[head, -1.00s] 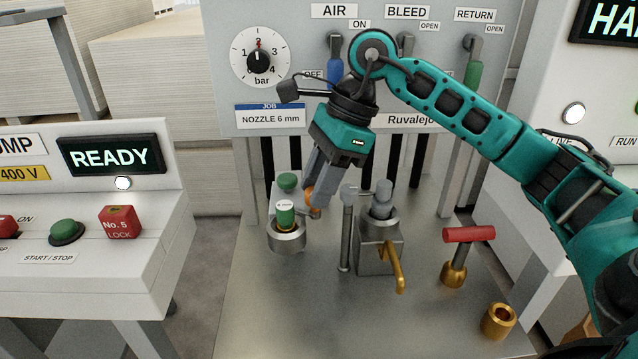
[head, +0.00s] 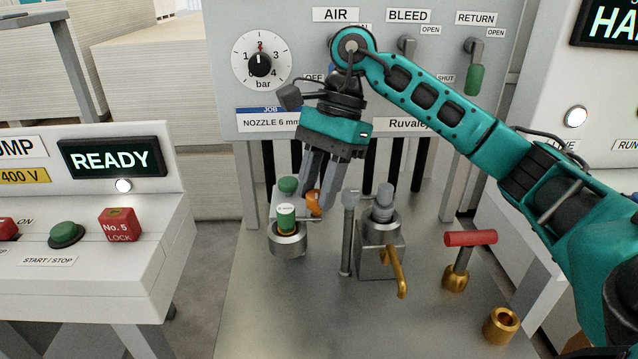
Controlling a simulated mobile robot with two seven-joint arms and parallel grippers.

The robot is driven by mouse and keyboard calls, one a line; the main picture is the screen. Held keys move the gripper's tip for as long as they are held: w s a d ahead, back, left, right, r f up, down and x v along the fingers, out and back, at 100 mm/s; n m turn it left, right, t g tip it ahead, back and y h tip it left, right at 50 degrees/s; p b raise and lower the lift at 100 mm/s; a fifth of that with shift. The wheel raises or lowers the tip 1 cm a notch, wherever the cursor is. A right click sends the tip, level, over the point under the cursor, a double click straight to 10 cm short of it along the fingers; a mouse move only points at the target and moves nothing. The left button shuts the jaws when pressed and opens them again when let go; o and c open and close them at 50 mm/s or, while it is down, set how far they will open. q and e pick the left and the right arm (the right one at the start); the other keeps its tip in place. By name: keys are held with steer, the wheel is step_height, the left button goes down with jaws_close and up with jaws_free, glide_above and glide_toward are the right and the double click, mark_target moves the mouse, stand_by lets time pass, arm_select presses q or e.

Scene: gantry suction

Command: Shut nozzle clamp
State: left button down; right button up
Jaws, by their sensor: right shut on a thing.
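My right gripper (head: 317,203) points down over the bench, its fingers closed about a small orange piece (head: 314,202). The fingers hide part of that piece, so its full shape is unclear. Just left of it, a green-topped nozzle (head: 287,217) stands upright in a round metal holder (head: 287,242). Right of the fingers is a grey upright rod with a round head (head: 347,235). Beside the rod is a grey block (head: 375,262) with a grey fitting (head: 383,205) on top and a brass handle (head: 396,270) hanging down. I cannot tell which of these parts is the nozzle clamp. My left gripper is not in view.
A red T-handle on a brass base (head: 456,280) and a brass ring (head: 501,325) stand at the right. Another green top (head: 288,186) is behind the nozzle. The back panel (head: 225,75) carries a gauge and levers. The bench front (head: 310,320) is bare.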

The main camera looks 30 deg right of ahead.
steer(key=shift+r, duration=0.1)
steer(key=o, duration=0.7)
steer(key=shift+o, duration=0.2)
steer(key=p+v, duration=0.3)
steer(key=v, duration=1)
